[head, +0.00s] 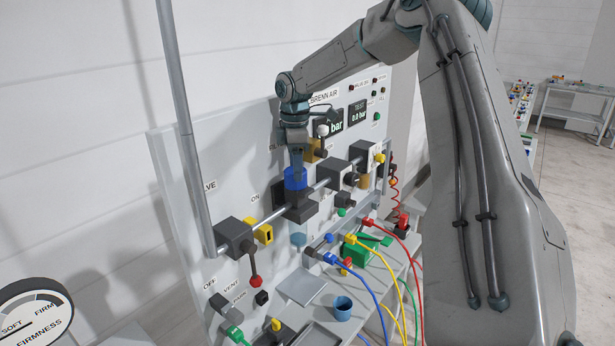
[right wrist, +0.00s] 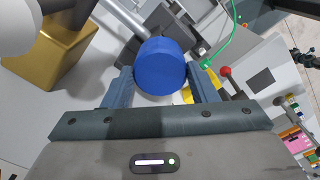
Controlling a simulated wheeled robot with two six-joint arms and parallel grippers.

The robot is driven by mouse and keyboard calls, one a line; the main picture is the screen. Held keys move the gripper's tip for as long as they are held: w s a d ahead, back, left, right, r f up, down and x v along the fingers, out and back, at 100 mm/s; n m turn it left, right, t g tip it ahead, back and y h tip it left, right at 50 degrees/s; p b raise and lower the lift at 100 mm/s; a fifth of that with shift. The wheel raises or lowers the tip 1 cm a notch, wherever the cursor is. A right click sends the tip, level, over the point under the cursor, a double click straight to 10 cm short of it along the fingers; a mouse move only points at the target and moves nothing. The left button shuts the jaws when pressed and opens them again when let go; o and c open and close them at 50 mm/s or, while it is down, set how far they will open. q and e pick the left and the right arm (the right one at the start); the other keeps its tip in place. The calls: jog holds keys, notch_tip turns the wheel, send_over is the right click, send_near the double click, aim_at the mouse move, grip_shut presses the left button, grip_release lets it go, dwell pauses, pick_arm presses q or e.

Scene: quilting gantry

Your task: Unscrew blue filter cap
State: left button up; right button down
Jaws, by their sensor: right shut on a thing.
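The blue filter cap (head: 296,179) sits on top of a dark filter block (head: 299,208) on the pipe of the upright panel. In the right wrist view the cap (right wrist: 161,66) is a round blue cylinder between the two fingers. My right gripper (head: 296,168) reaches down from above and is shut on the cap; it also shows in the right wrist view (right wrist: 162,85). The cap's lower edge meets the block, and I cannot tell how far it is threaded. My left gripper is not in view.
Pipe blocks stand on both sides, with a red-knobbed lever (head: 256,281) at the lower left. Coloured hoses and a blue cup (head: 342,308) are on the shelf below. A gold block (right wrist: 48,45) is close beside the gripper in the wrist view.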

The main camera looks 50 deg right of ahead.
jog(key=shift+f+n, duration=0.15)
jog(key=shift+n, duration=0.75)
jog(key=n, duration=0.3)
jog(key=shift+d+n, duration=0.3)
jog(key=c, duration=0.5)
grip_release()
jog(key=shift+a, duration=0.15)
